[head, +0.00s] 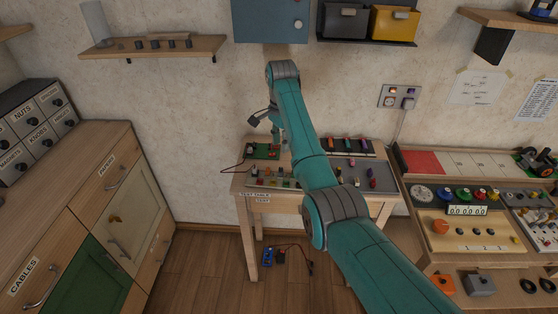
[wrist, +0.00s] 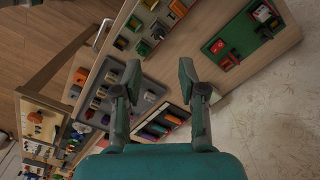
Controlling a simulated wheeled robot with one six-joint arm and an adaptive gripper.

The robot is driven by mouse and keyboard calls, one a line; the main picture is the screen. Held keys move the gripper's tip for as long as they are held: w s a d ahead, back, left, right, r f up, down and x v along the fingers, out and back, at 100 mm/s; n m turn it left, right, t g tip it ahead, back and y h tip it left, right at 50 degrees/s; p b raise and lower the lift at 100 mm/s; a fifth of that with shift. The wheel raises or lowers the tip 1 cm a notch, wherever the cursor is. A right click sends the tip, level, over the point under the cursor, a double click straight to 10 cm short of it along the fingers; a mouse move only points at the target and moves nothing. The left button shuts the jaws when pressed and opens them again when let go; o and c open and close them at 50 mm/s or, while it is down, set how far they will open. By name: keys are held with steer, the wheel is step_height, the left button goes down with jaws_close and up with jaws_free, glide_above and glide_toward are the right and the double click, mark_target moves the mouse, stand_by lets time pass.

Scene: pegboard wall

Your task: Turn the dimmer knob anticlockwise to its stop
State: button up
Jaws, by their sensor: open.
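I cannot tell for sure which part is the dimmer knob. On the right-hand bench, a pale round dial (head: 422,194) sits on a grey panel, and an orange round piece (head: 440,227) sits on a wooden board below it. My gripper (head: 275,130) is above the back left of the small middle table, partly hidden by my teal arm. In the wrist view, the two fingers of my gripper (wrist: 160,66) are spread with nothing between them. They point over the tabletop, apart from the small parts on it.
The middle table (head: 249,225) carries a green board (head: 262,151) and trays of small parts. A wall shelf (head: 150,48) is at upper left, with drawer cabinets (head: 95,190) below. A socket plate (head: 400,97) is on the wall. Blue and red items with cables lie on the floor.

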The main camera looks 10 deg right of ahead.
mark_target(281, 168)
step_height(281, 168, down, 10)
steer(key=shift+f, duration=0.1)
stand_by(0.4)
jaws_close()
